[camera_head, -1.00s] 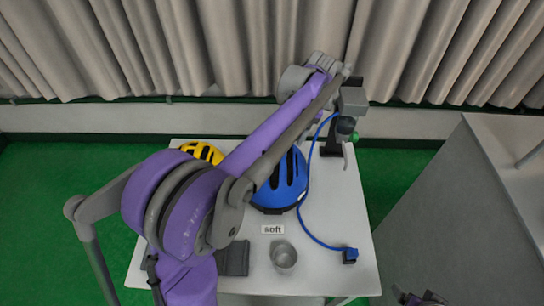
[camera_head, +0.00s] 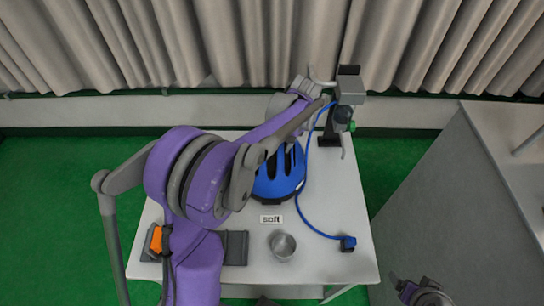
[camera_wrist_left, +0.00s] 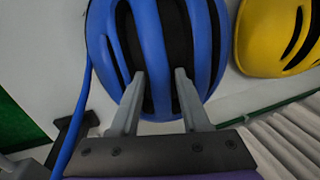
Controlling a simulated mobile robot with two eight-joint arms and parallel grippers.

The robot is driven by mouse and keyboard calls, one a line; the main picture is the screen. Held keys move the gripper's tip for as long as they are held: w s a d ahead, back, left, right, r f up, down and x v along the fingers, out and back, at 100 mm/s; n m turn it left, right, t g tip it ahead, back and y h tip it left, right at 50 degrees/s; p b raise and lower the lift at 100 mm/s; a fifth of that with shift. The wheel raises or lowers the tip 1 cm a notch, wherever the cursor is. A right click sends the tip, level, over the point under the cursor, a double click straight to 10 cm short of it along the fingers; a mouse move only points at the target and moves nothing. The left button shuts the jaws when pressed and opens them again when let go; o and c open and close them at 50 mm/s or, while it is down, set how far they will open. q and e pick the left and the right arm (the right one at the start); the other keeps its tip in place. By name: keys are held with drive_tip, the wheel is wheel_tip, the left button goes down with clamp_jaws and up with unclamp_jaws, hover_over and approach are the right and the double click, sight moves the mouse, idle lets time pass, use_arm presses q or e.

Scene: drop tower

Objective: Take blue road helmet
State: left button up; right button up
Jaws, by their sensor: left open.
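The blue road helmet (camera_head: 283,178) sits on the white table, partly covered by my left arm in the head view. It has dark vents and fills the middle of the left wrist view (camera_wrist_left: 203,35). My left gripper (camera_wrist_left: 159,74) is open, its two grey fingertips apart over the helmet's near edge in that view. No hold on the helmet shows. In the head view my left arm reaches over the helmet to its far side, and the fingertips are hidden there. Part of my right arm shows at the bottom right; its jaws are not clear.
A yellow helmet (camera_wrist_left: 268,35) lies beside the blue one. A drop tower (camera_head: 349,90) stands at the back, with a blue cable (camera_head: 302,215) running past the helmet. A metal cup (camera_head: 282,245), a label (camera_head: 271,219) and an orange block (camera_head: 156,240) are nearer. Curtains hang behind.

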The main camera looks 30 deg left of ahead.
use_arm(q)
drive_tip(key=shift+c, duration=0.2)
clamp_jaws()
idle(1.3)
